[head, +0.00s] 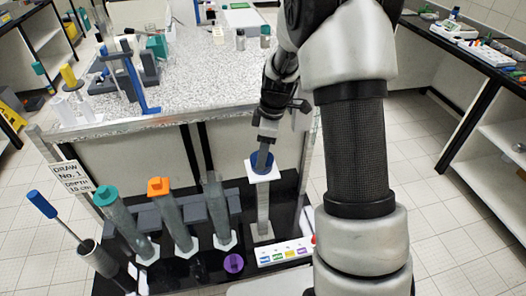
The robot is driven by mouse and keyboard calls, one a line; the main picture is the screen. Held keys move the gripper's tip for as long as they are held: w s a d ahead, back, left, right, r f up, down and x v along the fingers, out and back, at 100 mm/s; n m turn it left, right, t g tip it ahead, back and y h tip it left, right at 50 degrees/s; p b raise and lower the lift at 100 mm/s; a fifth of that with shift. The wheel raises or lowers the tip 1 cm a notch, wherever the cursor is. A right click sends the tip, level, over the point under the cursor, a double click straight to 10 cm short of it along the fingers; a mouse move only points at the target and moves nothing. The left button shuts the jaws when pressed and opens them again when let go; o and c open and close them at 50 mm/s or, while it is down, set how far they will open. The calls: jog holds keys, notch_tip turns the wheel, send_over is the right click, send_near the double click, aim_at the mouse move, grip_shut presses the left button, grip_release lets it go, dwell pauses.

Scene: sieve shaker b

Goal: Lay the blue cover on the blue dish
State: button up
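A round blue piece (256,166) sits at the top of a pale upright column, on a white square plate (264,176). My gripper (264,160) points down at it, with its fingertips over or against the blue. I cannot tell whether this blue piece is the cover, the dish, or both together. I also cannot tell whether the fingers are apart or closed on it. No second separate blue cover or dish can be made out.
Left of the column stand a clear uncapped cylinder (217,208), an orange-topped cylinder (174,216) and a teal-topped cylinder (124,222). A purple cap (233,263) and a label strip (286,252) lie in front. A speckled bench (195,85) is behind.

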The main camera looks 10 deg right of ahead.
jog(key=shift+f+b, duration=0.5)
jog(key=shift+f, duration=0.05)
jog(key=o, duration=1.1)
notch_tip(320, 180, up, 10)
jog(key=shift+r, duration=0.1)
jog(key=shift+s, duration=0.1)
